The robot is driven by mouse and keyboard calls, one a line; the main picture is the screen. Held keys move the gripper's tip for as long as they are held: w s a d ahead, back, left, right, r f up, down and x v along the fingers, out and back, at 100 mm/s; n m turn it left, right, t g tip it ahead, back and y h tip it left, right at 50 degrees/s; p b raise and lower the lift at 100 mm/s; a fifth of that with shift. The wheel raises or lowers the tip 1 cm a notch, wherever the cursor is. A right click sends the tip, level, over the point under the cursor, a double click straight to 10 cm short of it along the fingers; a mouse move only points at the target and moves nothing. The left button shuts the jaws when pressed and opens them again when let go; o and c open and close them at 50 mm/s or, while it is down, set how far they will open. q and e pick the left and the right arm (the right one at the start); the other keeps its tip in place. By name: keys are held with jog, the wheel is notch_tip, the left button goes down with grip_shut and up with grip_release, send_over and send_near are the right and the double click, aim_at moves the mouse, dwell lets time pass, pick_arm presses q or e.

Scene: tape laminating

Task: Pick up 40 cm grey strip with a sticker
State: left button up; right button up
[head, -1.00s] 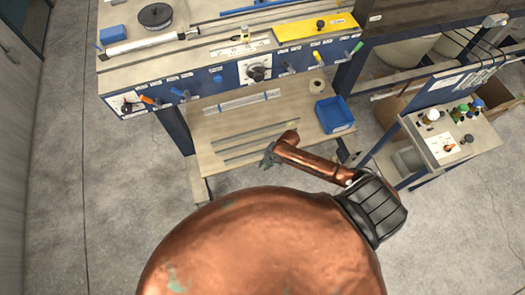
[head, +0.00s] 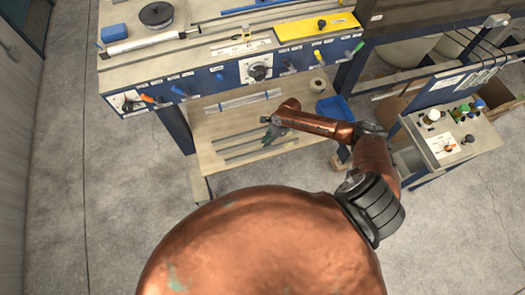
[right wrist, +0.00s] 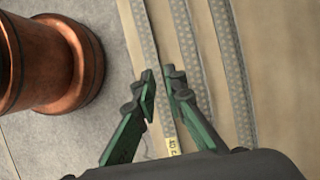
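Several thin grey strips lie side by side on the lower wooden shelf. The strip nearest the shelf's front edge (head: 262,153) shows at the left in the right wrist view (right wrist: 144,30). It carries a small yellow sticker (right wrist: 174,146) with partly visible "40" lettering. My right gripper (right wrist: 160,82) has its green fingers apart with nothing held between them. Its fingertips appear over this strip; whether they touch it I cannot tell. In the head view, my right gripper (head: 268,134) is above the strips, hiding part of them. My left gripper is out of view.
The workbench top (head: 205,62) with knobs and tools overhangs the shelf (head: 215,128). A blue bin (head: 334,107) and a tape roll (head: 318,85) sit at the shelf's right. A small side table (head: 480,140) with bottles stands further right. Floor in front is clear.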

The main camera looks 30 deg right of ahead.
aim_at(263, 151)
jog(key=b+x, duration=0.1)
jog(key=x, duration=0.4)
jog(key=shift+c, duration=0.5)
grip_shut()
jog(key=shift+r, duration=0.1)
